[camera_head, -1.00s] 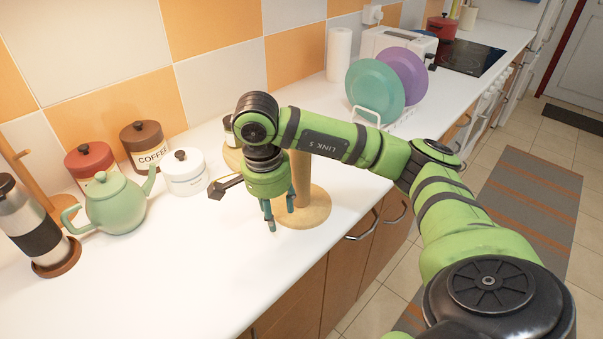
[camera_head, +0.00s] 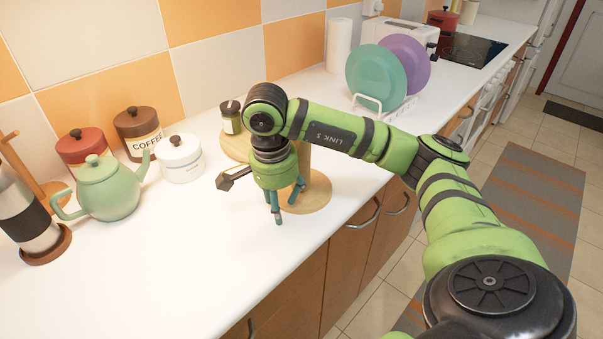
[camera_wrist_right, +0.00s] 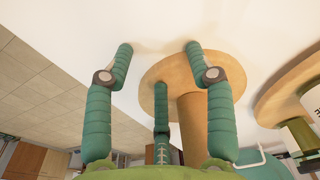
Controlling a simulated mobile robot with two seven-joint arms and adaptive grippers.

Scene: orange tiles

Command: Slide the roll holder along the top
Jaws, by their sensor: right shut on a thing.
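The roll holder is a round wooden base with an upright post (camera_head: 304,160), standing bare on the white counter; its base (camera_head: 316,193) is partly behind my right gripper (camera_head: 285,205). The gripper points down, low over the counter, at the holder's left and front side. In the right wrist view the post (camera_wrist_right: 190,122) rises beside the middle finger, between the outer fingers (camera_wrist_right: 160,65). My right gripper is shut on the holder, though the outer fingers look spread and their contact is hard to see. My left gripper is out of view.
A wooden board (camera_head: 236,146) with a small jar (camera_head: 231,117) stands behind the arm. Left are a white canister (camera_head: 181,160) and teapot (camera_head: 110,190). A plate rack (camera_head: 385,105) stands farther right.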

